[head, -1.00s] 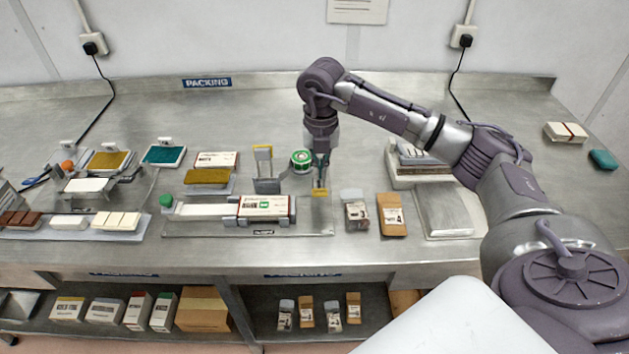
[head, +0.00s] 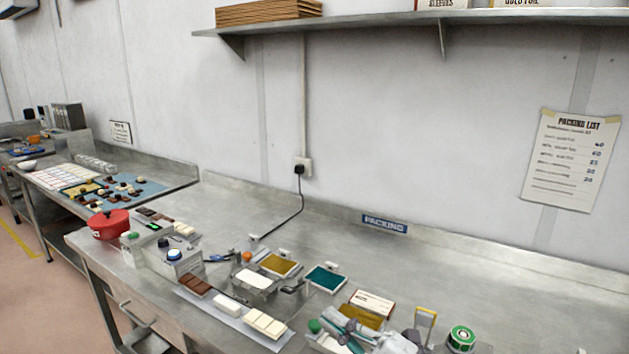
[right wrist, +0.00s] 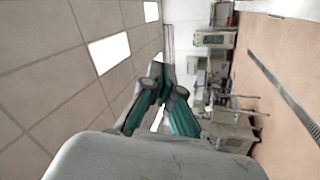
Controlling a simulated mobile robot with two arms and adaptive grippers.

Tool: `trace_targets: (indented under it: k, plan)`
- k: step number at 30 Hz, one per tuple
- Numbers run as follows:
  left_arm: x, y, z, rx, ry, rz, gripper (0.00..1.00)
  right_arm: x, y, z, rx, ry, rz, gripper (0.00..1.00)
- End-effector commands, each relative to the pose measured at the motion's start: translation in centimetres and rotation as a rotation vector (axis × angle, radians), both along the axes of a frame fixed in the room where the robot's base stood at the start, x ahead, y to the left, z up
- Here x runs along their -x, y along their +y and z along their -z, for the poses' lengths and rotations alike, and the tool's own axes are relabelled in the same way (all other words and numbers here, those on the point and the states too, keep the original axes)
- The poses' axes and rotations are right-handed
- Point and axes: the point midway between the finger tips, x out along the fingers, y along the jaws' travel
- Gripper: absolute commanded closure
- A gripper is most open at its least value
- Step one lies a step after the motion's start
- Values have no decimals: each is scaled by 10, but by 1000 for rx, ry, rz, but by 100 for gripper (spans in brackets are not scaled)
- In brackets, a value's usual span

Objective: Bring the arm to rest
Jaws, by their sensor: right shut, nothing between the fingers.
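My right gripper (head: 345,330) shows at the bottom edge of the head view, in front of the packing bench (head: 240,210). Its teal fingers are together with nothing between them. In the right wrist view the same gripper (right wrist: 161,84) is shut and empty, with ceiling panels on one side and the floor on the other. The rest of my right arm is mostly below the head view. My left gripper is in neither view.
Behind the gripper are a white and red carton (head: 372,302), a green tape roll (head: 461,338) and a teal pad (head: 325,279). Chocolate bars lie on a tray (head: 267,342) to the left. A red pot (head: 109,224) stands at the far left.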

Motion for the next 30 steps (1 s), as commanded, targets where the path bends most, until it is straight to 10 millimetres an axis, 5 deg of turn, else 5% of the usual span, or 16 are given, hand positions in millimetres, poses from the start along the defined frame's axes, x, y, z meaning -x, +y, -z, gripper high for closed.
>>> trace_targets:
  k: [2, 5, 8, 12, 18, 30]
  plan:
    - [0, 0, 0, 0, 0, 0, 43, -10, -31, -2, -197, 120, 194, 100]
    - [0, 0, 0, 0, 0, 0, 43, -18, -81, 23, -371, 321, 455, 100]
    - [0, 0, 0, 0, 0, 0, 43, -8, -129, 78, -471, 584, 706, 100]
    - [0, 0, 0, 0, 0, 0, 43, 40, -169, 161, -487, 966, 967, 100]
    - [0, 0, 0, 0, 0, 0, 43, 118, -182, 232, -407, 1362, 1130, 100]
    - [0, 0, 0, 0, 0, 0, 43, 242, -171, 281, -211, 1858, 1194, 100]
